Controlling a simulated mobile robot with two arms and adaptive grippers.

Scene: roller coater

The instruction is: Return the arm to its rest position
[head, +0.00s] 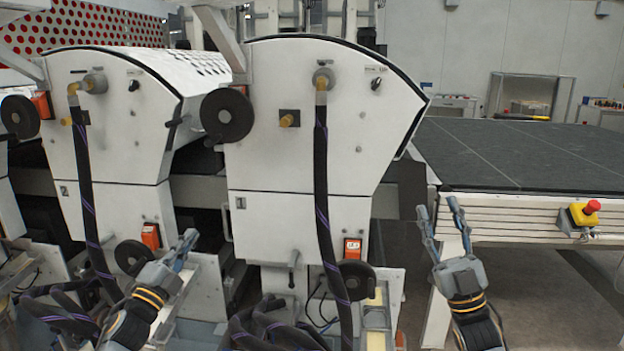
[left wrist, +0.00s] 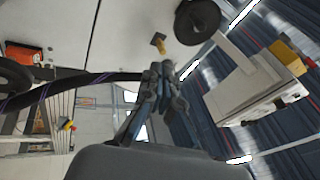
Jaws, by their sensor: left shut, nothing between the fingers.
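My left gripper (head: 188,243) is shut and empty, in front of the lower part of the white machine cabinets. In the left wrist view its fingers (left wrist: 163,76) meet at the tips with nothing between them. My right gripper (head: 438,207) has its fingers apart and pointing up, with nothing seen between them. It is in front of the left end of the dark conveyor table (head: 520,150). Both arms come up from the bottom of the head view.
The roller coater cabinet marked 1 (head: 275,160) stands in the middle, with a black hose (head: 322,190) hanging down its front. Another cabinet (head: 120,150) stands to its left. A red emergency stop button (head: 591,207) is on the conveyor's side. Floor shows below the conveyor.

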